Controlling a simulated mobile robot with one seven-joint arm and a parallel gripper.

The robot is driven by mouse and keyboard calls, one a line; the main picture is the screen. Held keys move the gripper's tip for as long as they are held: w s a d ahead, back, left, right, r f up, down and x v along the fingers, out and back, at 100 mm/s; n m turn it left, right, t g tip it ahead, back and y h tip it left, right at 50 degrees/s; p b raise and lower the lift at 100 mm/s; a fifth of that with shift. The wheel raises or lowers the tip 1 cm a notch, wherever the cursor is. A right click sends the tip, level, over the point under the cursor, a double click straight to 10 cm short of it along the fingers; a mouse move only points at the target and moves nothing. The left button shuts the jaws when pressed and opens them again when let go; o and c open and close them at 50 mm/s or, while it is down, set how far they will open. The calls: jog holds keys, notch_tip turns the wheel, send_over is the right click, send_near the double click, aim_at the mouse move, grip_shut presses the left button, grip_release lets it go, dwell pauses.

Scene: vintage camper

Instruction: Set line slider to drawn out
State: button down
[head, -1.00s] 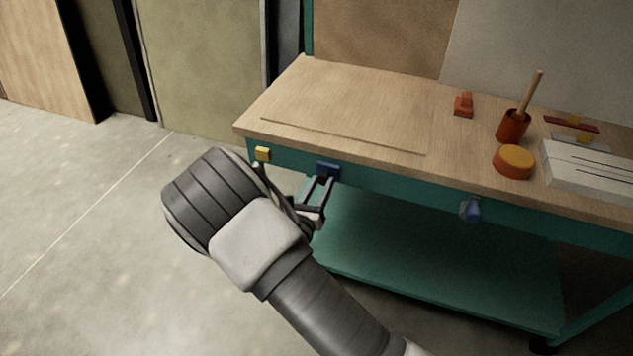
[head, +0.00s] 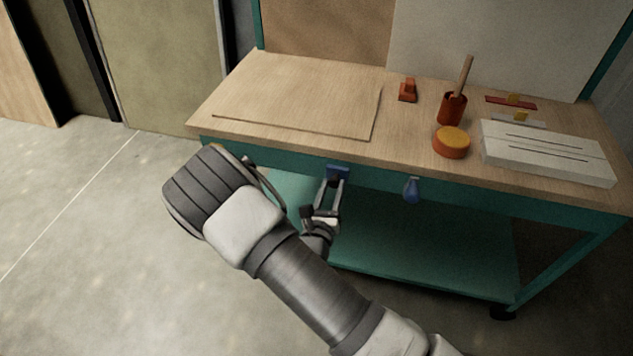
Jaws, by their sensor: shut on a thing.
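A dark blue block (head: 338,172), apparently the line slider, sits on the teal front rail (head: 375,179) of the workbench. My gripper (head: 336,182) is shut on this block from the front and below, with its two fingers reaching up to it. A thin brown line (head: 290,128) runs along the wooden tabletop (head: 290,95) and bends toward the back at its right end.
On the tabletop stand an orange-red block (head: 408,90), a red cup with a wooden stick (head: 452,107), an orange round tub (head: 451,142) and a white slotted box (head: 545,152). A teal lower shelf (head: 430,245) lies beneath. The floor at the left is clear.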

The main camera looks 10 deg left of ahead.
jog(key=shift+s+d, duration=0.15)
jog(key=shift+d, duration=0.85)
jog(key=shift+f, duration=0.1)
jog(key=c, duration=0.5)
grip_release()
jog(key=s+a+p, duration=0.1)
jog(key=s+p, duration=0.1)
jog(key=s, duration=1.5)
jog(key=shift+s+a, duration=0.15)
jog(key=shift+a, duration=0.05)
